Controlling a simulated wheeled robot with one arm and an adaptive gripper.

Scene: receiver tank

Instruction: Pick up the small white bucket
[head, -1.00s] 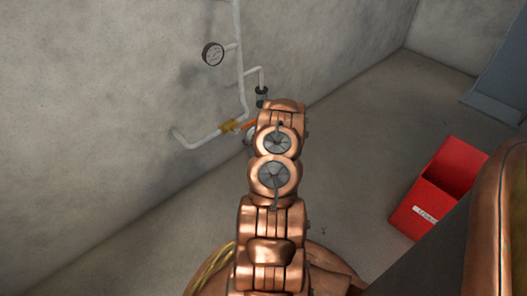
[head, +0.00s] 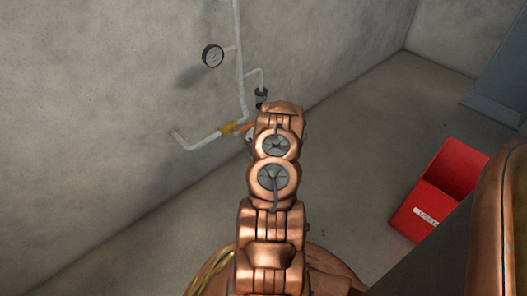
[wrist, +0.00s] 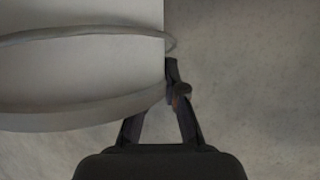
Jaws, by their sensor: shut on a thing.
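The small white bucket (wrist: 75,75) fills the left of the wrist view, with its curved grey rim band and a thin grey handle across it. My gripper (wrist: 173,80) has its dark fingers closed together at the bucket's right edge and is shut on the bucket; whether it grips the rim or the handle is hard to tell. In the head view my arm hides the gripper and most of the bucket. Only a pale sliver shows left of the arm, perhaps part of the bucket.
A wall pipe (head: 239,60) with a round gauge (head: 212,56) and an orange-yellow fitting (head: 228,128) runs down close to my arm. A red open bin (head: 437,190) stands on the floor at the right. The grey floor between is clear.

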